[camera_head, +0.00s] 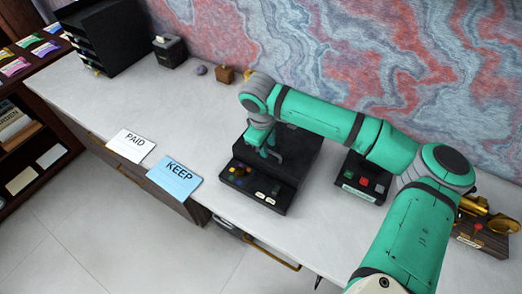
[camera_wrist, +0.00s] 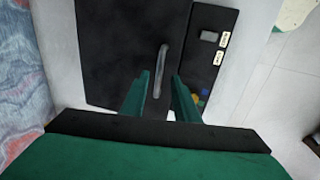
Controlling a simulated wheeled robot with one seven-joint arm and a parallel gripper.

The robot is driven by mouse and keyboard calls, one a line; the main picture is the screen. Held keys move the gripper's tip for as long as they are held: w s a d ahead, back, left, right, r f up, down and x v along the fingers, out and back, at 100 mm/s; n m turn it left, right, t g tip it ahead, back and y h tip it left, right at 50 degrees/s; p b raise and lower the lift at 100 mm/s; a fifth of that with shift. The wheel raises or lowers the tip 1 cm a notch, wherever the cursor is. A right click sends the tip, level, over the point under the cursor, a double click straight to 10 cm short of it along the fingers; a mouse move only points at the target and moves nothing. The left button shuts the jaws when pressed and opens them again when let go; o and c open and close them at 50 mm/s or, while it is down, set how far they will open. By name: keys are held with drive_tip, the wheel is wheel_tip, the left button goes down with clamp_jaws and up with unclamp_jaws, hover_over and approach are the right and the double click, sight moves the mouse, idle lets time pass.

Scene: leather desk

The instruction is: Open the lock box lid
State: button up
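The lock box (camera_head: 301,150) is a black box on the desk, with a low front panel of knobs and small white labels. Its lid looks shut. In the wrist view the dark lid (camera_wrist: 118,45) fills the upper middle, with a grey bar handle (camera_wrist: 161,66) on it. My gripper (camera_head: 268,152) is over the front part of the box. In the wrist view my gripper (camera_wrist: 160,76) is open, its two green fingers on either side of the handle with gaps showing. I cannot tell how deep the fingers reach. My arm hides part of the box's back.
A black device with coloured buttons (camera_head: 366,181) stands right of the box. A PAID card (camera_head: 131,145) and a blue KEEP card (camera_head: 173,178) lie at the front edge. Black trays (camera_head: 115,38) stand far left. The desk (camera_head: 140,95) is clear left of the box.

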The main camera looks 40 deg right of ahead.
drive_tip(key=shift+d+f, duration=0.15)
drive_tip(key=shift+f, duration=0.4)
